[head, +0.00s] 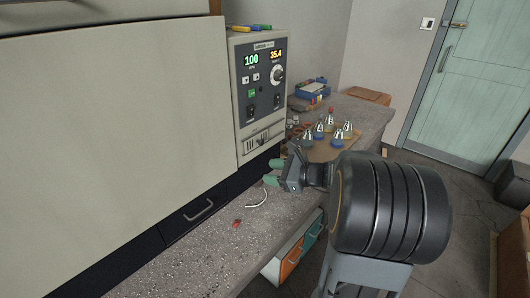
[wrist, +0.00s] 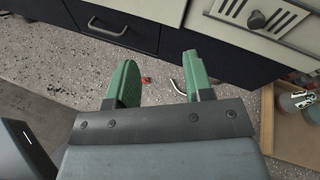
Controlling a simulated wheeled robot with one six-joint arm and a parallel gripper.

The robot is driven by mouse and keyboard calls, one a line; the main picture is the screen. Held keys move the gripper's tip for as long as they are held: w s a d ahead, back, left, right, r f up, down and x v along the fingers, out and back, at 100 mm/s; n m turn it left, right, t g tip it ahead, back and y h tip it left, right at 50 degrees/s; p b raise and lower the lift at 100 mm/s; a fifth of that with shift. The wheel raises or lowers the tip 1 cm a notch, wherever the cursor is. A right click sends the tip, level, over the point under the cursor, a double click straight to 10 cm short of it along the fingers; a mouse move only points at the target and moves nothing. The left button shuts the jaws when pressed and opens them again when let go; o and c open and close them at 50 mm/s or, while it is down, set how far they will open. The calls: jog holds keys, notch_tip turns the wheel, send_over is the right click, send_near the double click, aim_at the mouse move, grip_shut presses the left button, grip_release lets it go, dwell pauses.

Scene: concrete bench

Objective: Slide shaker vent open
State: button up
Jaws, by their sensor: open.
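The shaker (head: 120,110) is a large cream cabinet with a control panel (head: 262,90) on its right part, showing 100 and 35.4. Its vent (head: 257,142) is a slotted plate with a dark knob, low on that panel. In the wrist view the vent (wrist: 250,15) is at the top right, with its round knob (wrist: 257,19) against the slots. My gripper (head: 272,172) has green fingers. It is open and empty, below and slightly right of the vent in the head view. In the wrist view the fingers (wrist: 160,80) point toward the cabinet's dark base, left of the knob, apart from it.
Several flasks (head: 328,131) stand on a wooden tray behind my gripper, right of the shaker. A blue box (head: 312,89) is farther back. A drawer handle (head: 198,210) sticks out of the dark base. A red item (head: 237,223) and a white cable (head: 258,200) lie on the bench.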

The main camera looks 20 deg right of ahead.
aim_at(262, 143)
jog(key=w+d+m+t+h+b, duration=0.1)
jog(key=w+d+m+t+h, duration=0.15)
jog(key=d+m+t, duration=0.5)
jog(key=w+a, duration=0.1)
jog(key=w, duration=0.3)
jog(key=w+a+g, duration=0.1)
jog(key=w, duration=0.3)
jog(key=w+a+n+g, duration=0.1)
jog(key=w, duration=0.3)
jog(key=shift+a+f+p, duration=0.1)
jog(key=shift+a+p, duration=0.25)
jog(key=shift+a, duration=0.05)
jog(key=shift+c, duration=0.5)
grip_shut()
